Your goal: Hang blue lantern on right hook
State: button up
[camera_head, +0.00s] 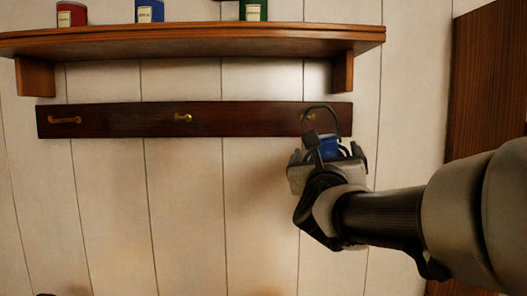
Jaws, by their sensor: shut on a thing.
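The blue lantern (331,147) is held in my gripper (329,160), which is shut on it. Only its blue top shows; the rest is hidden behind the gripper. Its dark wire handle loop (322,108) stands up above the gripper, in front of the right end of the dark hook rail (245,119). The brass right hook (309,117) appears inside the loop. I cannot tell whether the handle touches or rests on the hook. The middle hook (183,118) and the left hook (65,120) are empty.
A wooden shelf (200,42) is fixed above the rail, with red (71,15), blue (149,11) and green (253,10) tins on it. Its right bracket (342,72) hangs close above the handle. A brown wooden panel (485,80) stands at right. The wall below the rail is clear.

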jog(key=shift+w+p, duration=1.3)
jog(key=shift+w, duration=1.15)
jog(key=shift+w+f+b, duration=0.2)
jog(key=shift+f+b, duration=0.15)
jog(key=shift+b, duration=0.4)
jog(key=shift+w+f+b, duration=0.25)
jog(key=shift+w+b, duration=0.05)
jog(key=shift+b, duration=0.5)
jog(key=shift+w+b, duration=0.1)
jog(key=shift+b, duration=0.35)
